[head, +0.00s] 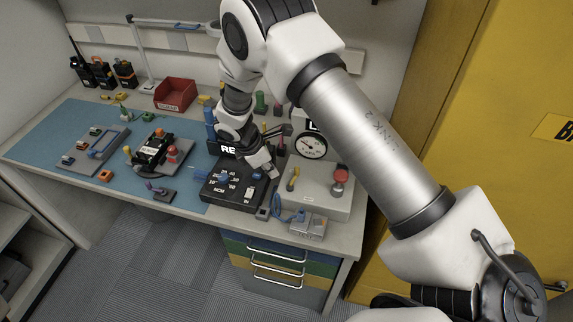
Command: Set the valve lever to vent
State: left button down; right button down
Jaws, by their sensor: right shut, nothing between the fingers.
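The yellow valve lever (293,179) stands on top of a pale grey box (318,196) at the right of the bench. Its setting marks are too small to read, so I cannot tell which position it points to. A round pressure gauge (311,146) stands behind the lever, and a red knob (339,175) is to its right on the same box. My right gripper (270,173) is shut and empty, pointing down just left of the lever, near the black dial box; I cannot tell whether it touches anything. My left gripper is out of view.
A blue cable and small metal box (307,226) lie in front. A blue mat (60,125) with parts on it, a red bin (175,94) and a yellow cabinet (500,100) are around.

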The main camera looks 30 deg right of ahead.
aim_at(293, 179)
jog(key=d, duration=0.1)
jog(key=d+p, duration=0.1)
jog(key=s+d, duration=0.1)
jog(key=shift+s+d+f+p, duration=0.1)
jog(key=shift+d+f+p, duration=0.2)
jog(key=shift+f+p, duration=0.1)
jog(key=shift+d+f, duration=0.25)
jog(key=shift+d, duration=0.2)
jog(key=shift+r, duration=0.1)
jog(key=shift+a, duration=0.1)
jog(key=shift+m, duration=0.3)
